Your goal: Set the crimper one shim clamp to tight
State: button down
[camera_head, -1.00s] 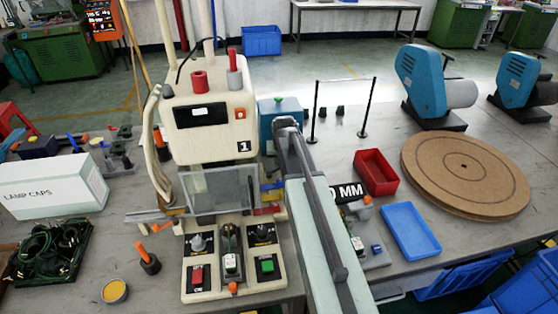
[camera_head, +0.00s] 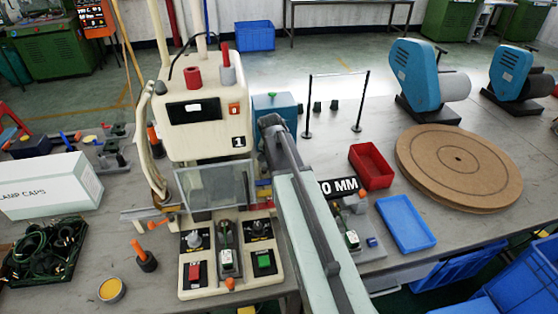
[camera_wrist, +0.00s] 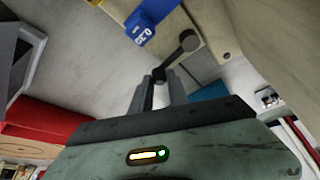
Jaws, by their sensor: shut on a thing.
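Crimper one (camera_head: 205,142) is the cream machine marked 1, with a clear guard in front, left of my arm in the head view. In the wrist view, the clamp lever (camera_wrist: 176,56) is a short dark grey bar with a round knob at each end, against the machine's cream body. My gripper (camera_wrist: 159,82) is shut on the lever's near knob, one finger on each side. A blue tag (camera_wrist: 150,20) with white figures hangs beside the lever's far end. In the head view my arm hides the gripper and lever. I cannot read the clamp's setting.
A blue box (camera_head: 275,108) stands behind my arm, right of the crimper. A red tray (camera_head: 371,166), blue tray (camera_head: 406,224) and round brown board (camera_head: 459,165) lie to the right. An orange-handled tool (camera_head: 145,257) stands at the front left.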

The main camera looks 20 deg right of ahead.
jog(key=c, duration=1.3)
grip_release()
jog(key=shift+o, duration=0.2)
jog(key=p+v, duration=0.7)
jog(key=shift+r, duration=0.4)
jog(key=shift+s, duration=0.1)
